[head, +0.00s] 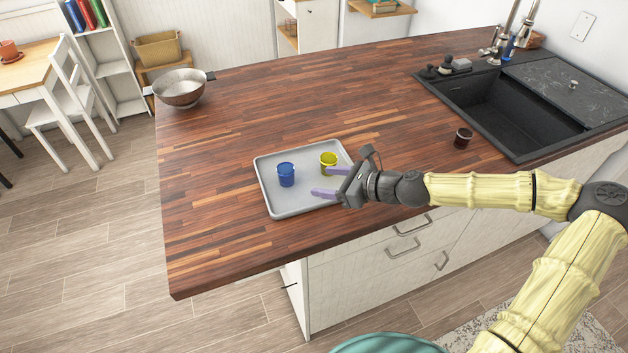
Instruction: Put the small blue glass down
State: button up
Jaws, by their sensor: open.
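The small blue glass (286,175) stands upright on the left part of a grey tray (290,211) on the wooden counter. A yellow glass (328,163) stands on the same tray, to the right of the blue one and a little farther back. My gripper (325,182) reaches in from the right over the tray's right side. Its purple fingers are spread apart and point left toward the blue glass. A gap shows between the fingertips and the blue glass. Nothing is held between the fingers.
A small dark brown glass (463,138) stands near the black sink (520,100) at the right. A metal pan (180,87) sits at the counter's far left corner. The counter (310,100) behind the tray is clear, as is the part left of it.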

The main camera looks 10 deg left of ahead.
jog(key=shift+s+d+r, duration=0.3)
jog(key=shift+s+d, duration=0.15)
jog(key=shift+d, duration=0.15)
jog(key=shift+w+d, duration=0.1)
dwell(0.4)
